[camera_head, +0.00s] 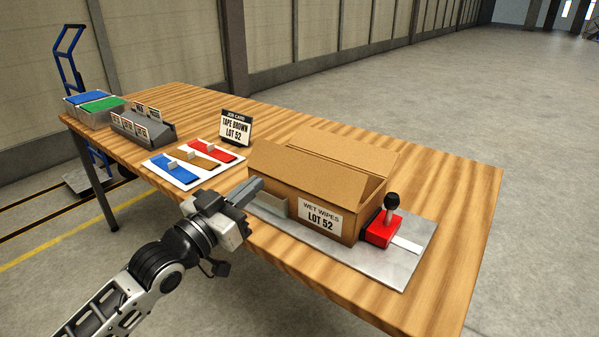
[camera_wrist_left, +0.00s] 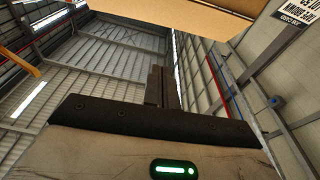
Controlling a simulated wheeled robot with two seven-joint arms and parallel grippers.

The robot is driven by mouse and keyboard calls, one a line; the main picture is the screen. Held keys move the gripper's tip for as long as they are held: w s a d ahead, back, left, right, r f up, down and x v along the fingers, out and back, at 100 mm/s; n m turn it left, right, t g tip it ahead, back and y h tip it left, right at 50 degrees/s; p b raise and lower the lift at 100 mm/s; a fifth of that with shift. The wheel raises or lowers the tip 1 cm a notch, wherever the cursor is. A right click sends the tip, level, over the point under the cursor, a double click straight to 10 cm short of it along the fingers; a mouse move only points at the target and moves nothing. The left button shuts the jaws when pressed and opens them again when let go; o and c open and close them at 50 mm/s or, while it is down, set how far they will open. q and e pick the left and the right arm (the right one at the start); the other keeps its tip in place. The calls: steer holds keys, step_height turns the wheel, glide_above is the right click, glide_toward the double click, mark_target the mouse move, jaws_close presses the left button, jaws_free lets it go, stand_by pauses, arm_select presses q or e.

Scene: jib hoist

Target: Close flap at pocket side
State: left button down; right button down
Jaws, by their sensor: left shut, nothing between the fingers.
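The cardboard box (camera_head: 285,205) stands on a grey metal plate (camera_head: 405,268) and bears a label reading "WET WIPES LOT 52". A near flap (camera_head: 305,178) slants up over the box front, and a far flap (camera_head: 345,150) stands raised behind it. My left gripper (camera_head: 250,187) is shut and empty, at the box's left front corner, close to the near flap; I cannot tell if it touches. In the left wrist view the shut fingers (camera_wrist_left: 163,88) point up, with a cardboard edge (camera_wrist_left: 180,17) above them. My right gripper is not in view.
A red block with a black knob (camera_head: 383,225) sits at the box's right end. A job card (camera_head: 236,127) reads "TAPE BROWN LOT 52". Blue, brown and red strips (camera_head: 205,155) lie left of the box. The wooden table's right part (camera_head: 460,220) is clear.

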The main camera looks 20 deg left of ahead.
arm_select(q)
step_height(320, 180, up, 2)
glide_above(295, 184)
steer(key=r+v, duration=0.1)
steer(key=v, duration=0.2)
steer(key=w+f, duration=0.1)
steer(key=w+d+f, duration=0.1)
steer(key=f, duration=0.1)
steer(key=shift+w, duration=0.35)
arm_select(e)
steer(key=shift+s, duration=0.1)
arm_select(q)
steer(key=shift+r, duration=0.1)
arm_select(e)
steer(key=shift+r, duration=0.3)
